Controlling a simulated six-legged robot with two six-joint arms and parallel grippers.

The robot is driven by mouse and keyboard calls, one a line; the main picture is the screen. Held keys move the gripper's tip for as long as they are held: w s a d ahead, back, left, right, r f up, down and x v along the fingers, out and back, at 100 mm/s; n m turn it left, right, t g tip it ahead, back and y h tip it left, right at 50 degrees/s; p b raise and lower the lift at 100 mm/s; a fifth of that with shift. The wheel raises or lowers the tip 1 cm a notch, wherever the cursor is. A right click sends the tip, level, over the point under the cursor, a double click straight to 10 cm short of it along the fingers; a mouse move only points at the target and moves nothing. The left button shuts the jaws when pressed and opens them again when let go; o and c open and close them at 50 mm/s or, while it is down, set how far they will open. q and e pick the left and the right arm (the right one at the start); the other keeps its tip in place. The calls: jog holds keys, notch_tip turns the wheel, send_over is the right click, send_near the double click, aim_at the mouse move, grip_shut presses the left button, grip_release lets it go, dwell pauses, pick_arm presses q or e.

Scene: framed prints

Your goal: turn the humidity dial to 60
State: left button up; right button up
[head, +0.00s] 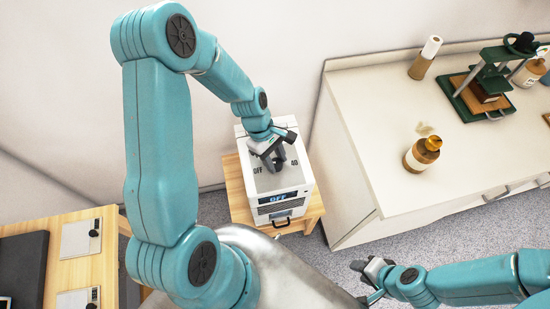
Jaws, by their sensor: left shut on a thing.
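A white box-shaped appliance (283,199) stands on a small wooden stand, with "OFF" and "40" printed on its top face. Its front display (278,198) appears to read "OFF". My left gripper (274,161) reaches down onto the top face and is shut on the humidity dial there. The fingers hide most of the dial, so its pointer and any further marks cannot be read. My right gripper (363,282) is at the lower right, empty and apart from the appliance, with its fingers apart.
A wooden stand (238,198) bears the appliance. A white counter (375,130) to the right holds a brown bottle (421,156), a cork-coloured cylinder (424,60) and a green press (485,82). A wooden table (97,268) is at lower left. Grey floor shows between.

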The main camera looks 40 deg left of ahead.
pick_arm(q)
jog(key=m+g+b, duration=0.1)
jog(key=m, duration=0.1)
jog(key=m+g+b, duration=0.1)
jog(key=m, duration=0.2)
jog(key=shift+w+y, duration=0.2)
jog(key=shift+y, duration=0.2)
jog(key=shift+w+m+g+y+b, duration=0.1)
jog(key=shift+m+g+y+b, duration=0.25)
jog(key=shift+m, duration=0.85)
jog(key=shift+m+g+y+b, duration=0.25)
jog(key=shift+m+b, duration=0.2)
jog(key=shift+m, duration=0.75)
jog(key=shift+r, duration=0.1)
jog(key=o, duration=1)
jog(key=shift+o, duration=0.2)
jog(key=b+v, duration=0.1)
jog(key=v, duration=1.5)
jog(key=shift+r, duration=0.1)
